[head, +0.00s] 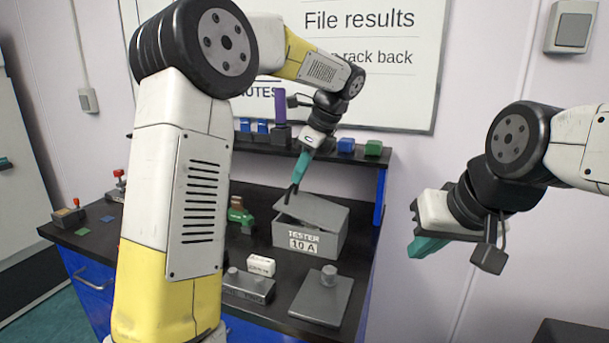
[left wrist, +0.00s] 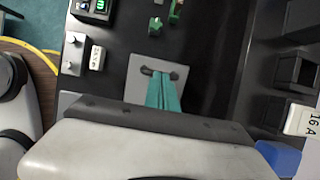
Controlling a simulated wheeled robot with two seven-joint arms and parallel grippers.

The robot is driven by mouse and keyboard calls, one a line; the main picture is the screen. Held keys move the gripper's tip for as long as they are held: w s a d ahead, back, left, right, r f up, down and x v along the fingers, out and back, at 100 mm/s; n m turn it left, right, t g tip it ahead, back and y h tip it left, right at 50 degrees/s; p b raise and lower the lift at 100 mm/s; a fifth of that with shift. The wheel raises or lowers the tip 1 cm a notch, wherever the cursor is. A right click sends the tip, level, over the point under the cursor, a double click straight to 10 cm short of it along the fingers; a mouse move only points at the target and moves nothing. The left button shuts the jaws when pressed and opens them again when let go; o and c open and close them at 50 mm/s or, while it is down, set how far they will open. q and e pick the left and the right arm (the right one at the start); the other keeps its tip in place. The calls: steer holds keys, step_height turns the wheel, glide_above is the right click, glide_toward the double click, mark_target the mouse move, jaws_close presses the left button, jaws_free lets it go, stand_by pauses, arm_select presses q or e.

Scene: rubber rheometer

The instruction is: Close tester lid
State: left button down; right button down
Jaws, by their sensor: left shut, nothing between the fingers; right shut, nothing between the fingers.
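The tester (head: 326,243) is a grey box labelled "TESTER 10 A" on the dark bench in the head view. Its grey lid (head: 315,211) sits tilted, with a narrow dark gap along the front edge. My left gripper (head: 293,190) is shut and empty, pointing down at the lid's back left part; I cannot tell if it touches. In the left wrist view its teal fingers (left wrist: 160,88) lie over a grey square surface (left wrist: 143,66), apparently the lid. My right gripper (head: 428,247) is shut and empty in the air, right of the bench.
A grey plate with a knob (head: 322,295) lies in front of the tester. A white labelled block (head: 261,265) and a grey knobbed block (head: 246,287) are left of it. A green device (head: 240,215) stands left of the tester. A shelf (head: 350,157) runs behind.

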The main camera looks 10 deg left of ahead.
arm_select(q)
steer(key=shift+a+f, duration=0.15)
steer(key=shift+f, duration=0.2)
steer(key=shift+a, duration=0.1)
steer(key=shift+w+a+f+g+h, duration=0.15)
steer(key=shift+a+f+h, duration=0.35)
steer(key=shift+f, duration=0.1)
steer(key=shift+w+a+f+g+h, duration=0.1)
steer(key=shift+a+f+g+h, duration=0.05)
steer(key=shift+a+f+h, duration=0.35)
steer(key=shift+f+h, duration=0.4)
steer(key=shift+f, duration=0.15)
